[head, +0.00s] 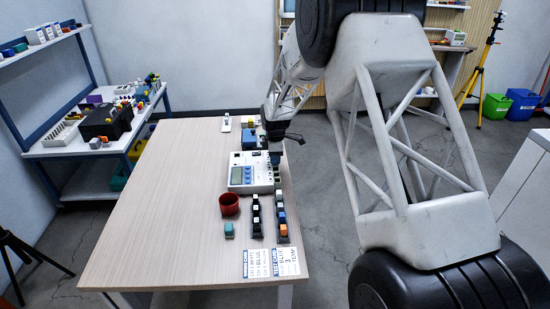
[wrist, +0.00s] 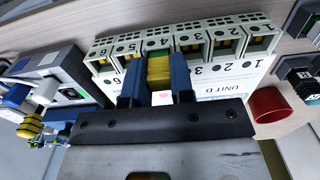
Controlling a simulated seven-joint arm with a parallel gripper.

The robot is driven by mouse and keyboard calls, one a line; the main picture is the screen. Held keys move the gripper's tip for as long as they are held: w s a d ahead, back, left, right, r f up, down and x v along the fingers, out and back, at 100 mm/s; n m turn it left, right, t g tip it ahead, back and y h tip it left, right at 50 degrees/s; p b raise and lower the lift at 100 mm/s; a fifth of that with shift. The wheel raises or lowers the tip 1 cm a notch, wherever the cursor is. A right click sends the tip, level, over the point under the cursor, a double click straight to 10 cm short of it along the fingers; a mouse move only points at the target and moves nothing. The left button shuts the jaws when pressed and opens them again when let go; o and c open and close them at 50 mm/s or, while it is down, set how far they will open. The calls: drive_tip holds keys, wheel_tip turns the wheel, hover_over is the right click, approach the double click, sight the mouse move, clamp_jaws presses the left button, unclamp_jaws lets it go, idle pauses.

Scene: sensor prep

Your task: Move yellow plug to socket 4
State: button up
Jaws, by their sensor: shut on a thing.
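My gripper (wrist: 157,88) has blue fingers and is shut on the yellow plug (wrist: 159,70), which sits between the fingertips. The white socket unit (wrist: 225,80), marked "UNIT D", has a row of sockets numbered 1 to 6 from right to left. The plug is in front of the middle of the row, around socket 4, below a green piece (wrist: 156,44). I cannot tell whether the plug touches or enters a socket. In the head view my gripper (head: 275,158) is at the right side of the unit (head: 238,187), and the plug is hidden.
A red cup (head: 229,204) stands in front of the unit and also shows in the wrist view (wrist: 268,104). Dark strips with coloured blocks (head: 282,228) lie near the table's right edge. Printed cards (head: 270,262) lie at the front. The table's left half (head: 165,200) is clear.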

drive_tip(key=shift+f, duration=0.1)
drive_tip(key=o, duration=1.1)
drive_tip(key=shift+r, duration=0.2)
drive_tip(key=shift+r, duration=3.35)
